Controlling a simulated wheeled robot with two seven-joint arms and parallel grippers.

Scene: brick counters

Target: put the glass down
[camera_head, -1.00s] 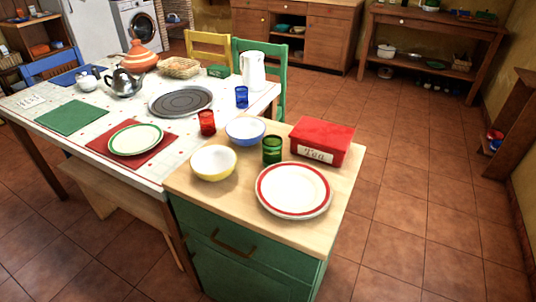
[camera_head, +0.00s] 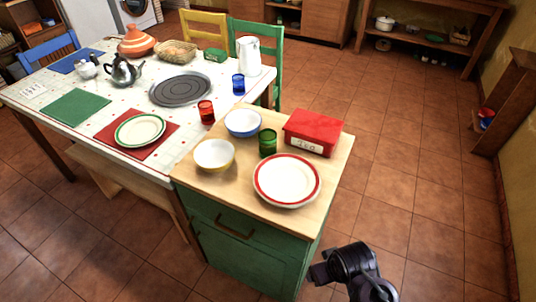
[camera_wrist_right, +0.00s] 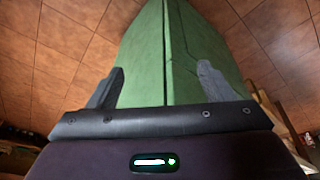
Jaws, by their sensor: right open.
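A green glass (camera_head: 267,142) stands upright on the wooden top of the green cabinet (camera_head: 300,204), between the bowls and a red tin. A red glass (camera_head: 206,111) and a blue glass (camera_head: 238,84) stand upright on the white tiled table. My right gripper (camera_wrist_right: 160,84) is open in the right wrist view, with nothing between its fingers; a green cabinet surface shows beyond them. In the head view a black part of my right arm (camera_head: 356,268) shows low, right of the cabinet. No glass is in the wrist view. My left gripper is out of view.
On the cabinet top are a red-rimmed plate (camera_head: 287,178), a yellow bowl (camera_head: 214,155), a blue bowl (camera_head: 242,123) and the red tin (camera_head: 312,131). A white jug (camera_head: 248,56) stands on the table. The tiled floor (camera_head: 410,170) at right is open.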

